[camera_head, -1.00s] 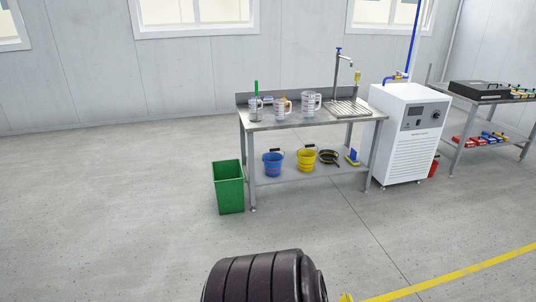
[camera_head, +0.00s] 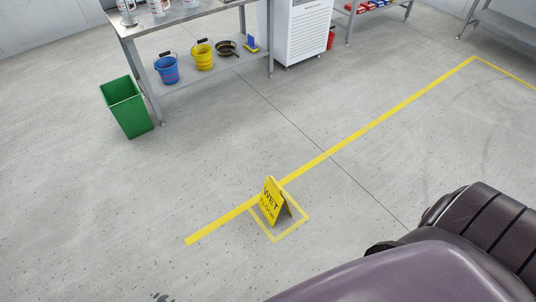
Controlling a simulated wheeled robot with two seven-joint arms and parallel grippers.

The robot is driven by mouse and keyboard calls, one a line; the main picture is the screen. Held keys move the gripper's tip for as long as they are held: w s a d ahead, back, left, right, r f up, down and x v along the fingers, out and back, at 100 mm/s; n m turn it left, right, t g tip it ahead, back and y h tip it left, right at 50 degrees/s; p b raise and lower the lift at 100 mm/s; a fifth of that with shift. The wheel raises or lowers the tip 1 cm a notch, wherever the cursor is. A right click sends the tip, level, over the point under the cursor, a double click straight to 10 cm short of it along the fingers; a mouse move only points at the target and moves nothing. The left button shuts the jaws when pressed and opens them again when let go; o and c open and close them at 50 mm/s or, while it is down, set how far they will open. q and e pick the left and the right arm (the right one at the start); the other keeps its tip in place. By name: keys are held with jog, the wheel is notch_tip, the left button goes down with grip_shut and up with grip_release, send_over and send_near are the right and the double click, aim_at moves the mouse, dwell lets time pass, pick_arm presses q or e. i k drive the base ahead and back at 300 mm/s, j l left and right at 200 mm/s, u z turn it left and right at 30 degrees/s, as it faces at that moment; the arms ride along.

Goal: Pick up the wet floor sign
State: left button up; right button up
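The wet floor sign (camera_head: 272,202) is a small yellow folding sign with dark lettering. It stands upright on the grey floor in the lower middle of the head view, inside a yellow taped square (camera_head: 293,225) that adjoins a long yellow line. Nothing holds or touches it. Dark parts of my own body fill the lower right, apart from the sign in the picture. Neither of my grippers shows.
A steel bench (camera_head: 212,79) with a blue bucket (camera_head: 167,69) and a yellow bucket (camera_head: 201,57) on its lower shelf stands at the upper left. A green bin (camera_head: 126,107) is beside it. A white cabinet (camera_head: 300,33) stands behind. Floor around the sign is clear.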

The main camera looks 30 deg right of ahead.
aim_at(271, 200)
jog(key=z, duration=1.05)
jog(key=i+j, duration=0.55)
jog(key=j, duration=0.2)
